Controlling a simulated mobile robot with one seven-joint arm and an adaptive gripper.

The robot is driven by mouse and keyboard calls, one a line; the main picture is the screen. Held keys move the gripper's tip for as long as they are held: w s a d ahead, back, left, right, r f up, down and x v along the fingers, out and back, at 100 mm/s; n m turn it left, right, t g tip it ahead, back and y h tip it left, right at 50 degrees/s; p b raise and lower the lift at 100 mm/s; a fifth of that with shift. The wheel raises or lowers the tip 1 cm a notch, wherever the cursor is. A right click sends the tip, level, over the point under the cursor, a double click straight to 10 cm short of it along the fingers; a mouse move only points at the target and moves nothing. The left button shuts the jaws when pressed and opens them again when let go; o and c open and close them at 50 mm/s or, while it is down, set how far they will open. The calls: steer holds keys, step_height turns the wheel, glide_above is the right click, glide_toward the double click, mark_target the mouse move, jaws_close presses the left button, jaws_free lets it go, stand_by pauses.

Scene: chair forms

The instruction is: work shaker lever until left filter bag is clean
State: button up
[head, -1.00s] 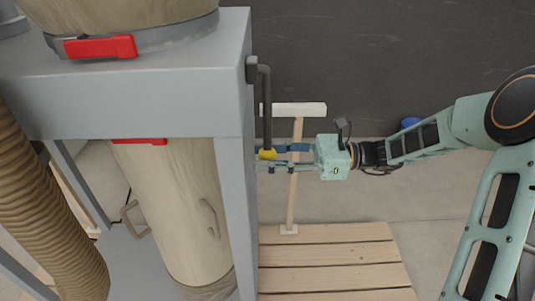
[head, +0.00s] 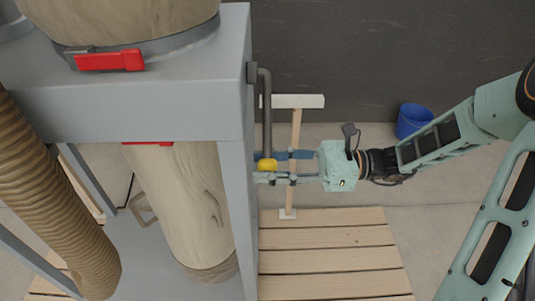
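The shaker lever (head: 266,110) is a dark bent rod hanging down beside the right post of the grey frame, with a yellow knob (head: 267,165) at its lower end. My gripper (head: 268,167) reaches in from the right, one finger on each side of the knob. The knob fills the gap between the fingers, which look closed on it. A tan cloth bag (head: 140,15) is clamped above the frame by a band with a red latch (head: 110,60). Another tan bag (head: 185,200) hangs below. A further bag shows only a corner at top left; which is the left filter bag is unclear.
A ribbed brown hose (head: 60,200) runs down the left. Behind my gripper is a thin wooden stand (head: 292,101) with a white top bar. A slatted pallet (head: 330,255) lies below, and a blue bucket (head: 412,120) stands by the dark wall.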

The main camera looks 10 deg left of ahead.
steer(key=shift+s+d+r, duration=0.15)
steer(key=shift+s+r, duration=0.3)
steer(key=shift+r, duration=0.1)
steer(key=shift+s, duration=0.2)
